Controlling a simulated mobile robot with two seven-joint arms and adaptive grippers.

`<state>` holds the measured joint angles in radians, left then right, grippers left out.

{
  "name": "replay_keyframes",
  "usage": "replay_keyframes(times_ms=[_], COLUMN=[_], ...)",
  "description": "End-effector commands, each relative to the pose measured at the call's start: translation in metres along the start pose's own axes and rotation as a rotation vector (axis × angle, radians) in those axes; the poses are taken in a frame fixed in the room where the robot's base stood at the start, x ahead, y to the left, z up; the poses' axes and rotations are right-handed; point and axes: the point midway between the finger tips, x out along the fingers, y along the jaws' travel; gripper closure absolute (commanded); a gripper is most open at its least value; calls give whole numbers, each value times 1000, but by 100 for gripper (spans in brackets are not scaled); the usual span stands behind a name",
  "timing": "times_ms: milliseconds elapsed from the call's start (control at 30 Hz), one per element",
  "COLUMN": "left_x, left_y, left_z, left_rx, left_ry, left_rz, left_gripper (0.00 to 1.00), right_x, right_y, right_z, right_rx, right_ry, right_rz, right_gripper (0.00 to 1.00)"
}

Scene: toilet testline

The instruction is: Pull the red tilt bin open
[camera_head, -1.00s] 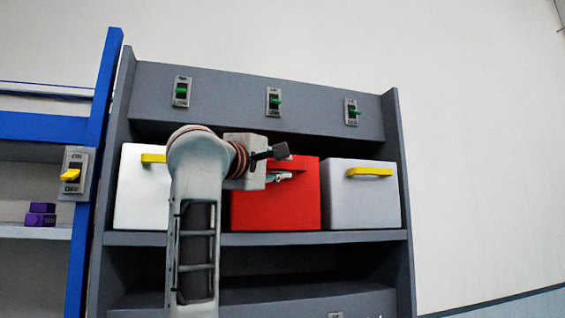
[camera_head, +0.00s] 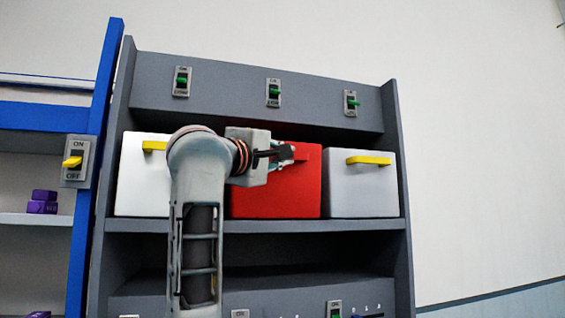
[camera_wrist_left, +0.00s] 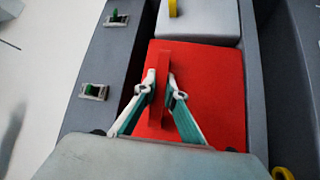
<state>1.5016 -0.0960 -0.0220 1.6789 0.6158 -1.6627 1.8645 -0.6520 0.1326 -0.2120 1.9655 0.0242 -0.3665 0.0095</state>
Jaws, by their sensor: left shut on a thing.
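The red tilt bin (camera_head: 290,198) sits in the grey shelf between a white bin and a light grey bin. Its red handle (camera_wrist_left: 163,78) runs between my fingertips in the left wrist view. My left gripper (camera_head: 284,155) is at the upper front of the red bin; in the left wrist view its two fingers (camera_wrist_left: 160,88) are shut on the handle, one on each side. My left arm hides part of the red bin and the white bin in the head view. My right gripper is not in view.
The white bin (camera_head: 140,192) and light grey bin (camera_head: 362,195), both with yellow handles, flank the red bin. Green switches (camera_head: 273,92) line the panel above. A blue shelf (camera_head: 92,200) with a yellow switch (camera_head: 73,162) stands at left. Below the bins is a dark gap.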

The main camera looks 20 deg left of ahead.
Motion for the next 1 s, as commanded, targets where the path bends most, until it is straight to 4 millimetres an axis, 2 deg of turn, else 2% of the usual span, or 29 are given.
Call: replay_keyframes(times_ms=[33, 300, 400, 733, 1000], left_x=[-4, -24, -31, -52, -60], left_y=[-8, -16, -19, -32, -41], left_z=[5, 25, 33, 52, 60], left_rx=[22, 187, 250, 417, 420], left_ry=[-1, 0, 0, 1, 1], left_rz=[23, 186, 246, 412, 418], left_gripper=[100, 100, 100, 100, 100], right_x=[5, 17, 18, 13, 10], right_y=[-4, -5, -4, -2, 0], right_z=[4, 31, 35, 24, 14], right_rx=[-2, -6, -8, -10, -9], right_ry=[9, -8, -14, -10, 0], right_rz=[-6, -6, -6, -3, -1], right_gripper=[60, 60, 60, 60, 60])
